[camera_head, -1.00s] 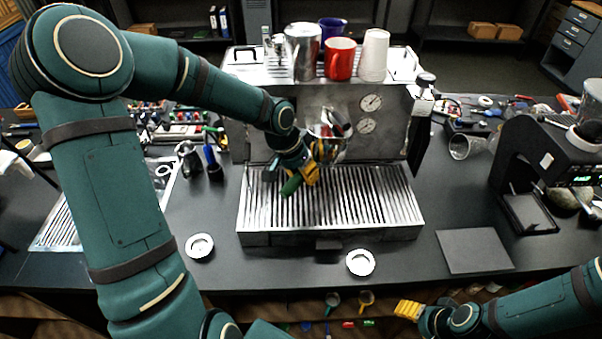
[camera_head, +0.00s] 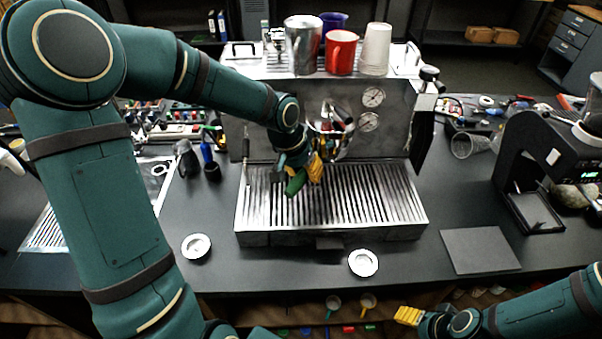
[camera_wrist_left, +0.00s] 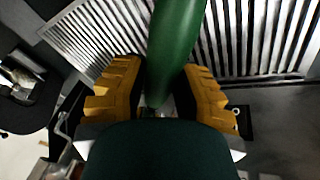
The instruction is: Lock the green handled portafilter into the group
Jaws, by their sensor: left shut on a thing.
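The espresso machine (camera_head: 395,140) stands in the middle of the counter. My left gripper (camera_head: 305,180) is in front of it, above the slatted drip tray (camera_head: 375,205). It is shut on the green handle of the portafilter (camera_head: 295,184). In the left wrist view the green handle (camera_wrist_left: 175,45) lies between the two yellow fingers. The portafilter's head and the group are hidden behind my gripper and arm, so I cannot tell whether they touch. My right gripper (camera_head: 408,316) is at the lower right, away from the machine; its finger opening is not clear.
A steel pitcher (camera_head: 304,45), red mug (camera_head: 341,52) and white cups (camera_head: 376,48) stand on the machine. Two small round dishes (camera_head: 196,246) (camera_head: 363,263) lie on the front counter. A dark mat (camera_head: 480,250) and a grinder (camera_head: 540,150) are at right.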

